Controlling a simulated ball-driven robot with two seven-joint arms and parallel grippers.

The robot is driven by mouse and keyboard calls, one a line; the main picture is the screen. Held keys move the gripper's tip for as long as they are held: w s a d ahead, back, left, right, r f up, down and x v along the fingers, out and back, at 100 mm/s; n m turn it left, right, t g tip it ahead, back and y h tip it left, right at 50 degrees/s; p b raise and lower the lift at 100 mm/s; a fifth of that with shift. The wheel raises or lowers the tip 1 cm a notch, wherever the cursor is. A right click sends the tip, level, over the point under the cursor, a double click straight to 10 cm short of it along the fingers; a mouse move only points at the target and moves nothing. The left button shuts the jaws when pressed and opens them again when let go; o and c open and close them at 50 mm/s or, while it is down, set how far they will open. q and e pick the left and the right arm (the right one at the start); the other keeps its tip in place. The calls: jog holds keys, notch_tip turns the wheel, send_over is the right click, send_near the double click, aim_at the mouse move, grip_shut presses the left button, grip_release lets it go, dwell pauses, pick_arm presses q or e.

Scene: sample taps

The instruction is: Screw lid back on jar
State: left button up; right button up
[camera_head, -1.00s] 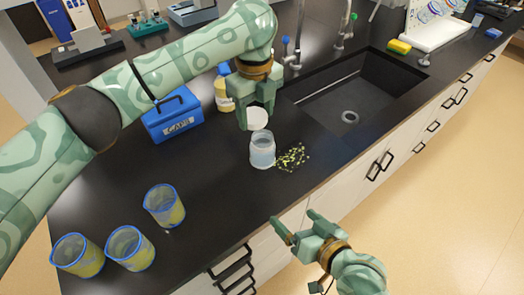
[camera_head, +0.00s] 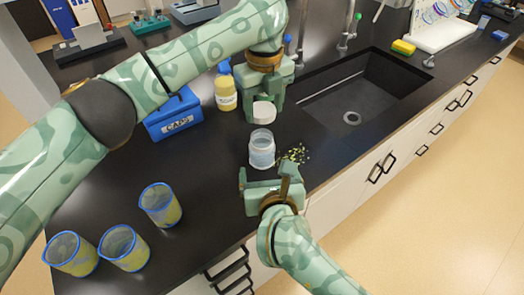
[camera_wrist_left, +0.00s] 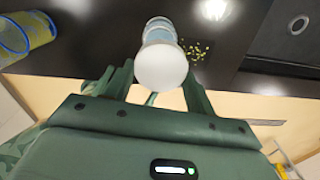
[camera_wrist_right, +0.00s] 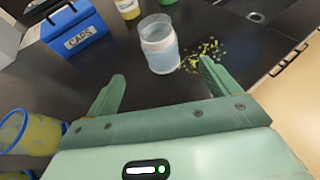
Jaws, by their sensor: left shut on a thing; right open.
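The jar (camera_head: 262,150) is clear with bluish contents and stands upright and open on the black counter. It also shows in the right wrist view (camera_wrist_right: 160,45). My left gripper (camera_head: 264,106) is shut on the white lid (camera_head: 264,112), held above and just behind the jar, apart from it. In the left wrist view the lid (camera_wrist_left: 162,67) sits between the fingers and covers part of the jar (camera_wrist_left: 160,30). My right gripper (camera_head: 268,178) is open and empty, just in front of the jar, with the jar beyond its fingertips in the right wrist view.
Yellow-green bits (camera_head: 297,154) lie right of the jar. A blue CAPS box (camera_head: 174,115) and a yellow bottle (camera_head: 225,92) stand behind left. Blue-rimmed beakers (camera_head: 160,204) stand at front left. The sink (camera_head: 365,95) is at right.

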jog(key=shift+w, duration=0.15)
jog(key=x, duration=1.1)
jog(key=shift+w+f, duration=0.2)
jog(key=shift+w, duration=0.15)
jog(key=c, duration=1.5)
pick_arm(q)
send_over(264, 138)
jog(key=shift+f, duration=2.45)
pick_arm(e)
jog(key=shift+o, duration=0.2)
